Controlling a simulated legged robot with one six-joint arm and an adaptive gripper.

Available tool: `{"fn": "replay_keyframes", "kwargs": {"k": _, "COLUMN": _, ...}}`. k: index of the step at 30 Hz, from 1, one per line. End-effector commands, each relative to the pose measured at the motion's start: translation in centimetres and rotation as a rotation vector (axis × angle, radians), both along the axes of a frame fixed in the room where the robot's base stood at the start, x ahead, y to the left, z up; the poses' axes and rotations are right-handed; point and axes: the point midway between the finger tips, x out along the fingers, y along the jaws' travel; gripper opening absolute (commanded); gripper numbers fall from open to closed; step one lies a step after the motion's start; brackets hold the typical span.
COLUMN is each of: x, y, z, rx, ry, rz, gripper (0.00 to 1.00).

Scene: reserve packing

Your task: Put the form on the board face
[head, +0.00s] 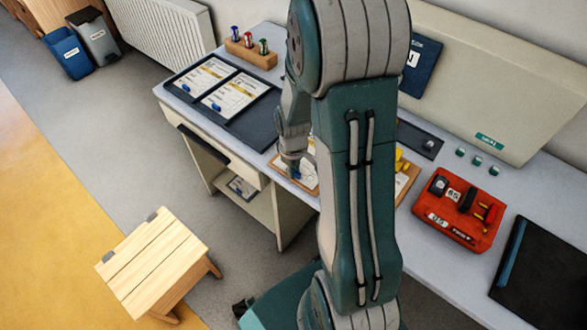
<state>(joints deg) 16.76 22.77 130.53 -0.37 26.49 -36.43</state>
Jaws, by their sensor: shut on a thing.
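My gripper (292,172) is shut at the left edge of a brown board (405,184), near the middle of the desk. A white form (309,178) with a blue tab shows at my fingertips, over the board's left part. My arm hides most of the board and part of the form, so I cannot tell whether the form touches the board face. A yellow piece (402,163) shows on the board's right side. Two more white forms, a left one (204,75) and a right one (236,94), lie in a dark tray (262,128) with blue tabs.
A wooden block (262,57) with several coloured pieces stands behind the tray. A red case (458,208) and a dark folder (545,268) lie to the right. A wooden stool (150,262) stands on the floor at left. Bare desk shows around the red case.

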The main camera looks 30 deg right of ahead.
Motion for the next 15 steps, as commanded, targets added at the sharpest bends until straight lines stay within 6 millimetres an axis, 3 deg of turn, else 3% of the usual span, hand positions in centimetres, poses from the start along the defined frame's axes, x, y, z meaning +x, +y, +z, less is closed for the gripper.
{"fn": "replay_keyframes", "kwargs": {"k": 2, "x": 0.00, "y": -0.03, "z": -0.16, "rx": 0.001, "ry": 0.001, "rz": 0.000, "gripper": 0.00}}
{"fn": "replay_keyframes", "kwargs": {"k": 3, "x": 0.00, "y": -0.03, "z": -0.19, "rx": 0.001, "ry": 0.001, "rz": 0.000, "gripper": 0.25}}
{"fn": "replay_keyframes", "kwargs": {"k": 5, "x": 0.00, "y": -0.04, "z": -0.17, "rx": 0.001, "ry": 0.001, "rz": 0.000, "gripper": 0.50}}
{"fn": "replay_keyframes", "kwargs": {"k": 15, "x": 0.01, "y": -0.04, "z": -0.12, "rx": 0.000, "ry": 0.000, "rz": 0.000, "gripper": 0.50}}
